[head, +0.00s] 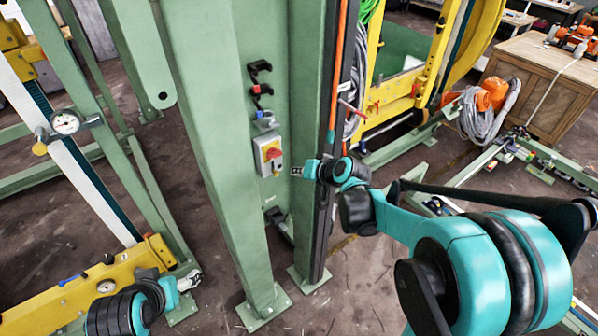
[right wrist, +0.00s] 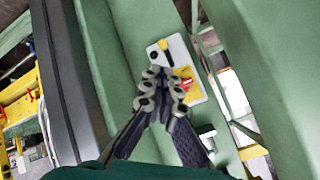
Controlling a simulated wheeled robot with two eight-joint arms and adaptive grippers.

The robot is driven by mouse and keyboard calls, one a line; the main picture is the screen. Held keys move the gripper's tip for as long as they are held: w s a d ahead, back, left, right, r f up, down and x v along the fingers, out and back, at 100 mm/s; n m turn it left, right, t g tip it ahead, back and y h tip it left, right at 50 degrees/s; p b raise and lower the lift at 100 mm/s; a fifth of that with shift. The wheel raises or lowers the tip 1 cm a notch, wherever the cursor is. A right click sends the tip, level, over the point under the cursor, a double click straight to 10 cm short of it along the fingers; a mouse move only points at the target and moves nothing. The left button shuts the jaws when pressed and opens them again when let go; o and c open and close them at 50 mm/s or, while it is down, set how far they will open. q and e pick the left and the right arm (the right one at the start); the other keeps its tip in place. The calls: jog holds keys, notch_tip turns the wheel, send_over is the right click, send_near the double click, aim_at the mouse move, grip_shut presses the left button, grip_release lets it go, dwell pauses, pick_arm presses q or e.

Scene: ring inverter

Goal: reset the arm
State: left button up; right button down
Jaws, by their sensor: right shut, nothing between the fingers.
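My right gripper (head: 297,171) is shut and empty beside the green column. In the head view it is just right of a grey switch box (head: 259,158) with a red and yellow rotary knob (head: 271,154). In the right wrist view the closed fingertips (right wrist: 165,82) overlap the switch box (right wrist: 174,52), with the red part of the knob (right wrist: 187,83) beside them. I cannot tell whether they touch it. My left gripper (head: 189,281) is low at the left, near a yellow beam; its fingers are too small to read.
The green column (head: 205,130) stands in the middle. Black hooks (head: 260,78) sit above the switch box. A wooden crate (head: 540,85) and coiled cables (head: 483,118) are back right.

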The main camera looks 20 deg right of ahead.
dwell(0.3)
jog(key=s+n+g+h+b, duration=0.1)
jog(key=s+n+g+h, duration=0.1)
jog(key=s, duration=2.3)
jog(key=shift+d+f+n+g+h+b, duration=0.15)
jog(key=shift+f+n+g+h+b, duration=0.35)
jog(key=shift+h, duration=0.4)
jog(key=shift+t, duration=0.3)
